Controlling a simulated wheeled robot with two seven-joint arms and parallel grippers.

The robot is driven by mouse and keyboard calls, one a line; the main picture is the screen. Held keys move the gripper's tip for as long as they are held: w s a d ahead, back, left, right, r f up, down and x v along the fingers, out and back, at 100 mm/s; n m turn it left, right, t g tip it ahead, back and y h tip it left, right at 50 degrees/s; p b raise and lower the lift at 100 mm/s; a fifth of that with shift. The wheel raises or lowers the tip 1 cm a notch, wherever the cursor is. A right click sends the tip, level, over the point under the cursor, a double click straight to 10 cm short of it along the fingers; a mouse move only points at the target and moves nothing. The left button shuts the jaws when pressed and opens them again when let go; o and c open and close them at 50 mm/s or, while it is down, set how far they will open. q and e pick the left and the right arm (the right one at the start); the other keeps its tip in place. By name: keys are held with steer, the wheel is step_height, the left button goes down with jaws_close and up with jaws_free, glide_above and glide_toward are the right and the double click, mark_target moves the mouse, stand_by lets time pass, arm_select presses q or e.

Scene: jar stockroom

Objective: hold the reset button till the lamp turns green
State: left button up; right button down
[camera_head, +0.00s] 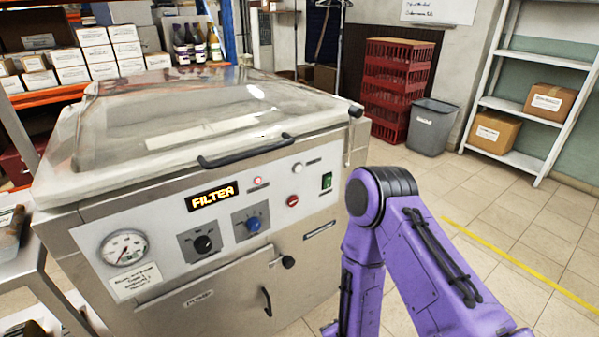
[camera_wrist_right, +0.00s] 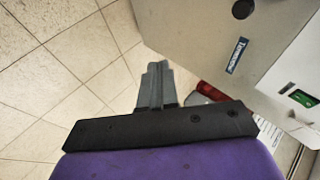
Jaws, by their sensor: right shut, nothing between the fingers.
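The steel machine (camera_head: 165,235) has a front panel with a lit display (camera_head: 212,197) reading FILTER. Beside the display a small round lamp (camera_head: 257,181) glows red-pink. A pale button (camera_head: 297,167) and a red button (camera_head: 292,200) sit to its right; I cannot read which is the reset button. A green rocker switch (camera_head: 326,181) is at the panel's right; it also shows in the right wrist view (camera_wrist_right: 302,97). My right gripper (camera_wrist_right: 157,70) is shut and empty, apart from the panel. In the head view it is hidden behind my purple arm. My left gripper is not in view.
The machine has a glass lid with a black handle (camera_head: 246,151), a black knob (camera_head: 203,243), a blue knob (camera_head: 253,224) and a latch knob (camera_head: 288,262). Red crates (camera_head: 395,90) and a grey bin (camera_head: 431,127) stand behind. Open tiled floor lies to the right.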

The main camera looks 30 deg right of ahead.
mark_target(298, 168)
steer(key=w+r+m+t+h, duration=0.2)
steer(key=w+r+m+t, duration=0.2)
steer(key=w+r+m, duration=0.5)
steer(key=w+d+r+m+h, duration=0.2)
steer(key=r+m, duration=0.5)
steer(key=m, duration=0.1)
steer(key=w+d+r+m+t+h+b, duration=0.1)
steer(key=w+d+r+m+h, duration=0.2)
steer(key=r+m, duration=0.4)
steer(key=w+d+r+m+t+h, duration=0.1)
steer(key=w+d+r+m+h, duration=0.1)
steer(key=r+m, duration=0.4)
steer(key=w+d+m, duration=0.1)
steer(key=m, duration=0.2)
steer(key=shift+r+m+h, duration=0.3)
steer(key=shift+r, duration=0.1)
steer(key=shift+w+d, duration=0.1)
steer(key=w+b, duration=0.2)
steer(key=w, duration=0.6)
steer(key=shift+w+a, duration=0.35)
steer(key=shift+w, duration=0.05)
